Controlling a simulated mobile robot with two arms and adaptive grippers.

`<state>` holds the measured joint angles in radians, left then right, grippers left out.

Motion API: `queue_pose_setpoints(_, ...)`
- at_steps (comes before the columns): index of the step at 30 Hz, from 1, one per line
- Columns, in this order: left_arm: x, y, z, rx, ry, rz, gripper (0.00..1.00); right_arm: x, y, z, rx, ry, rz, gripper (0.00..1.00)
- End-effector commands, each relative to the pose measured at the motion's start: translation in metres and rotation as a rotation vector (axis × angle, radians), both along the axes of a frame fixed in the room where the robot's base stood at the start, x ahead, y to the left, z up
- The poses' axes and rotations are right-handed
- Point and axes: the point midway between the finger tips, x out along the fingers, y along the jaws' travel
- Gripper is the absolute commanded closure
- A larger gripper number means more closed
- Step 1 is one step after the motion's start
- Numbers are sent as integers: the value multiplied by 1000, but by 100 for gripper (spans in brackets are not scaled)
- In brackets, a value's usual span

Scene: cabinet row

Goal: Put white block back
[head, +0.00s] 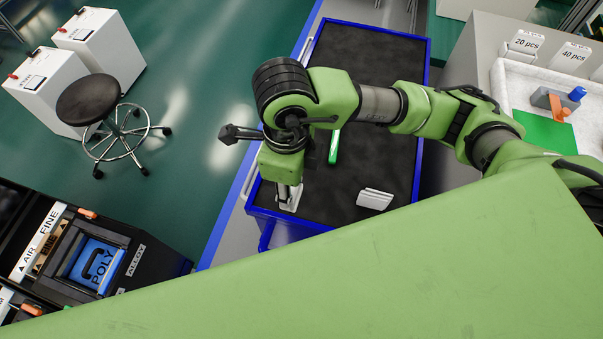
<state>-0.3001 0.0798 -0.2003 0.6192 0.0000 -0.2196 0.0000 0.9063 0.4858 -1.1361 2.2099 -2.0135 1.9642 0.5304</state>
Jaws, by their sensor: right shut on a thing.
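My right gripper (288,190) points down over the near left corner of the dark-topped blue cart (370,60). It is shut on a small white block (291,204), which shows only partly below the fingers. I cannot tell whether the block touches the cart top. A second white piece with ribs (375,199) lies on the cart to the right of the gripper. My left gripper is out of view.
A green-and-white item (334,147) lies on the cart behind my wrist. A black stool (89,100) stands at left. A black bench unit with a blue POLY panel (94,262) is at lower left. A white tray (511,75) with labels sits at right.

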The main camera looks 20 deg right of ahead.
Motion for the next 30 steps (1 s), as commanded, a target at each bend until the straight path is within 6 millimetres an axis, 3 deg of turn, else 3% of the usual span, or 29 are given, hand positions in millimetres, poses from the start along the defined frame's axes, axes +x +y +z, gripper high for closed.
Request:
queue_pose_setpoints(2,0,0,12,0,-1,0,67,16,-15,-5,-5,3,-9,83)
queue_pose_setpoints(9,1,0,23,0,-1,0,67,42,-32,-47,-1,2,-1,83)
queue_pose_setpoints(16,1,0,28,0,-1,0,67,53,-40,-63,0,2,0,83)
queue_pose_setpoints(23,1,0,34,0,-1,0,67,55,-41,-94,1,3,1,83)
queue_pose_setpoints(30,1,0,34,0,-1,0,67,55,-40,-98,2,-1,3,83)
